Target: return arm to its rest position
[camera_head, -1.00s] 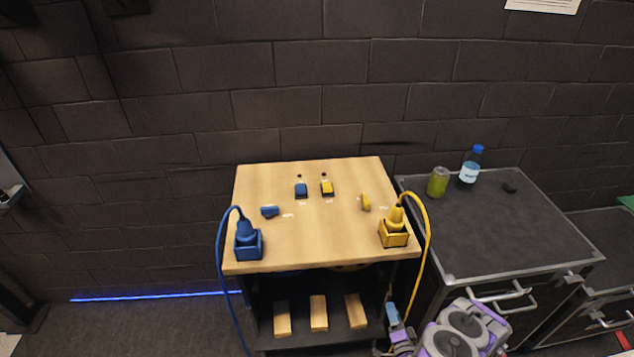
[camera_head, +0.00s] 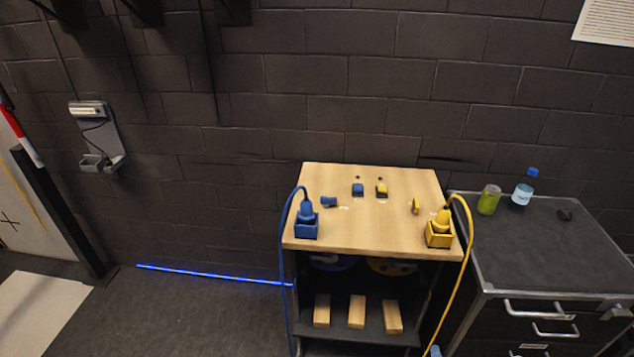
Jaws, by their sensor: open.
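Only a small light-blue tip of my gripper (camera_head: 434,351) shows at the bottom edge, in front of the wooden-topped table (camera_head: 390,234). It is open, and I see nothing held in it. The rest of my arm is out of view. On the table, a blue socket box (camera_head: 306,230) with a blue plug and cable stands at the front left. A yellow socket box (camera_head: 439,238) with a yellow plug and cable stands at the front right. A blue button (camera_head: 358,190) and a yellow button (camera_head: 381,191) sit side by side towards the back.
A small blue piece (camera_head: 328,202) and a small yellow piece (camera_head: 416,206) sit on the table. Wooden blocks (camera_head: 357,312) lie on the shelf below. A dark cabinet (camera_head: 540,250) at right bears a green can (camera_head: 489,200) and a bottle (camera_head: 523,190).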

